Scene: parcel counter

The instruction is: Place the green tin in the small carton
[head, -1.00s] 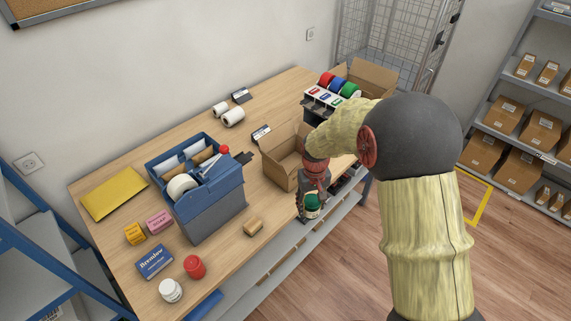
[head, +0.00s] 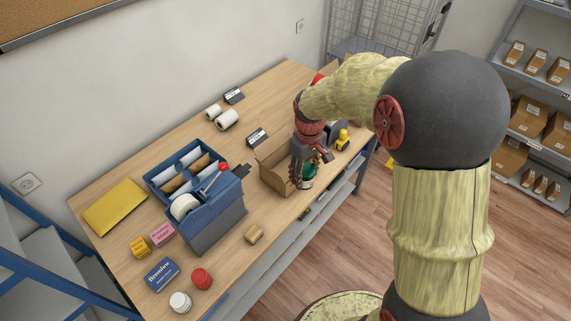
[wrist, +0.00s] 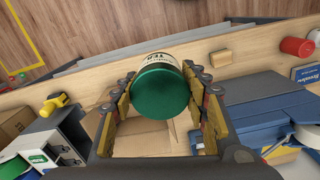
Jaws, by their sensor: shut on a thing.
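The green tin (head: 309,172), with a green lid and a pale label reading TEA, is held in my gripper (head: 304,172). In the wrist view the tin (wrist: 160,92) sits between the two fingers, its lid towards the camera. The small carton (head: 271,179) stands open on the counter, its flaps up. The tin and gripper overlap its right side in the head view. In the wrist view the carton (wrist: 150,140) shows behind and below the tin. The tin's height above the carton cannot be told exactly, and my gripper hides part of the carton.
A small tan block (head: 254,234) lies in front. A yellow-handled tool (head: 342,139) is to the right. Red (head: 201,279) and white (head: 180,302) tins stand at the near left. A label stand (head: 257,138) is behind the carton.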

